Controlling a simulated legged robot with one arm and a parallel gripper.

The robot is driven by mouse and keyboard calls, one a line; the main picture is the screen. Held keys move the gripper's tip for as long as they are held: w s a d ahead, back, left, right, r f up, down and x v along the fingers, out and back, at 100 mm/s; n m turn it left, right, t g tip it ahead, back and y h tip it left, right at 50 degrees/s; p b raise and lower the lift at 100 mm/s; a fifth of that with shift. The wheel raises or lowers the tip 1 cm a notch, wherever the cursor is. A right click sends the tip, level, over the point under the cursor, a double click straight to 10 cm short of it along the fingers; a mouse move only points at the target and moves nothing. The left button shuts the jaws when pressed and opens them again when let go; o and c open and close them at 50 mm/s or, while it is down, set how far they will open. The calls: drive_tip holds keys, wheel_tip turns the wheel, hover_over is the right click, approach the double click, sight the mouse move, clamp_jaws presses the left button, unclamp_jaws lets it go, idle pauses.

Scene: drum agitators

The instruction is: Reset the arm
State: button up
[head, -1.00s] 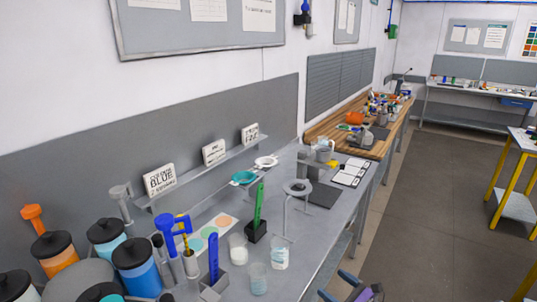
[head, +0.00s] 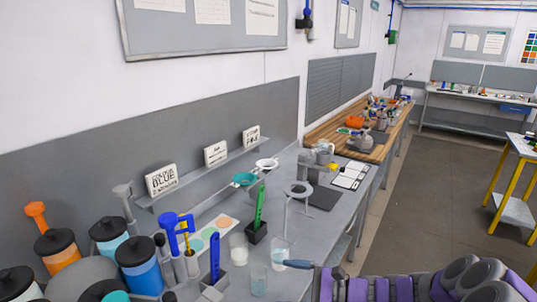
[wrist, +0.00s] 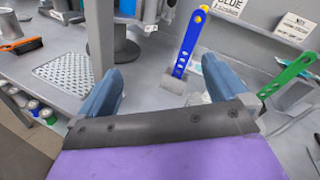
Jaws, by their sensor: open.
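My gripper (wrist: 163,88) is open in the wrist view, its two blue fingers spread apart with nothing between them. In the head view a blue finger of my gripper (head: 298,264) shows at the bench's front edge, beside a clear beaker (head: 279,252) in the picture; I cannot tell whether they touch. My purple and grey arm lies across the lower right of the head view. In the wrist view a blue perforated tool (wrist: 188,42) stands beyond the fingers, and a green one (wrist: 290,74) stands at the right.
The grey bench (head: 325,222) holds white cups, lidded coloured drums (head: 137,265) at the left, and a round-topped stand (head: 298,190). A shelf (head: 205,172) with labelled signs runs along the wall. Open floor (head: 440,185) lies to the right.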

drive_tip(key=s+a+r+n+g+h, duration=0.2)
drive_tip(key=s+a+n+g+h, duration=0.15)
drive_tip(key=s+n, duration=0.45)
drive_tip(key=s+a+r+n+g+h, duration=0.2)
drive_tip(key=s+r+n+g+h, duration=0.15)
drive_tip(key=s, duration=0.85)
drive_tip(key=s+d+n+t+h, duration=0.1)
drive_tip(key=s+d+n+h, duration=0.3)
drive_tip(key=s+d+h, duration=0.5)
drive_tip(key=shift+s+d+f+h, duration=0.3)
drive_tip(key=shift+s+d+f, duration=0.15)
drive_tip(key=shift+s+d, duration=1.9)
drive_tip(key=shift+w+d+n, duration=0.15)
drive_tip(key=shift+n, duration=0.1)
